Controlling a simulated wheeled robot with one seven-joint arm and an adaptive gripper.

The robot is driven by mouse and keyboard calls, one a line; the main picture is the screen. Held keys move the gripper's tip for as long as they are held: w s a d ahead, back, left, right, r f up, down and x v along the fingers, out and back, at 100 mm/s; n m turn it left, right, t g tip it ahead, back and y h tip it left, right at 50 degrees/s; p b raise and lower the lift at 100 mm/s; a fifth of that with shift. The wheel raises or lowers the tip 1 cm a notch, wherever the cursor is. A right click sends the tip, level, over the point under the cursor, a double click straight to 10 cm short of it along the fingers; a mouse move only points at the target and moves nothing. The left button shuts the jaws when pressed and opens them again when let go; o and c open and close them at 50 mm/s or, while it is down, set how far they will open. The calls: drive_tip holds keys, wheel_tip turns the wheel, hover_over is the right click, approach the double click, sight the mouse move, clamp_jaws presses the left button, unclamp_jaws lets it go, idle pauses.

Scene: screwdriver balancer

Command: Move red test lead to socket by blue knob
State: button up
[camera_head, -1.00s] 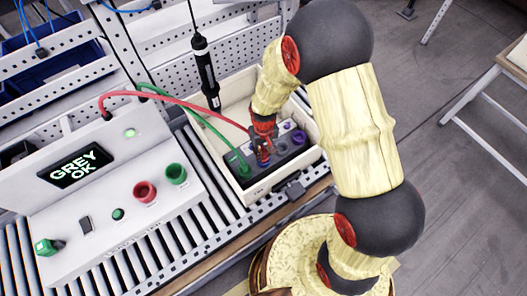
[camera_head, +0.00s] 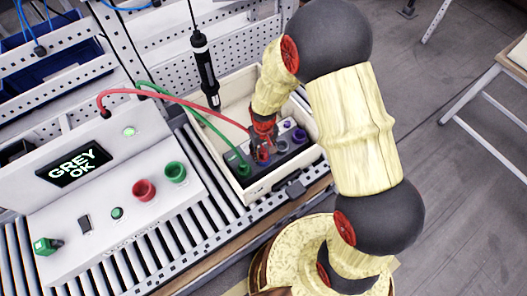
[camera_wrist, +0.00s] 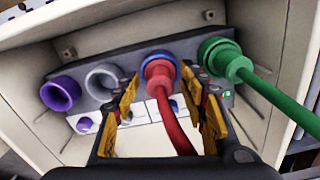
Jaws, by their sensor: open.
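The red test lead (camera_head: 170,96) arches from the grey console into the open box, and its end shows in the wrist view (camera_wrist: 172,115). Its red plug (camera_wrist: 160,70) sits in a blue-rimmed socket (camera_wrist: 148,62), and a blue knob (camera_wrist: 173,105) is partly visible beside that socket. My gripper (camera_wrist: 160,95) is open, with one finger on each side of the red lead close to the plug. I see gaps between the fingers and the lead. In the head view my gripper (camera_head: 263,148) is down in the box and hides part of the plug.
A green lead (camera_wrist: 265,85) is plugged into the adjacent socket on the right. A grey socket (camera_wrist: 103,78) and a purple socket (camera_wrist: 60,94) are empty on the left. The box walls (camera_head: 232,93) surround the panel. A black screwdriver (camera_head: 206,72) hangs nearby. The console screen (camera_head: 74,163) reads "GREY OK".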

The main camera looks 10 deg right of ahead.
wheel_tip(320, 180, up, 12)
idle(0.7)
idle(0.5)
drive_tip(key=s+d+r+m+t+b, duration=0.1)
drive_tip(key=s+d+r+b, duration=0.3)
drive_tip(key=s+r, duration=0.4)
drive_tip(key=s+d+r+m+t+b, duration=0.1)
drive_tip(key=s+d+r+t+b, duration=0.3)
drive_tip(key=s+r, duration=0.5)
drive_tip(key=shift+d+t+b, duration=0.15)
drive_tip(key=shift+t+b, duration=0.15)
drive_tip(key=shift+b, duration=0.25)
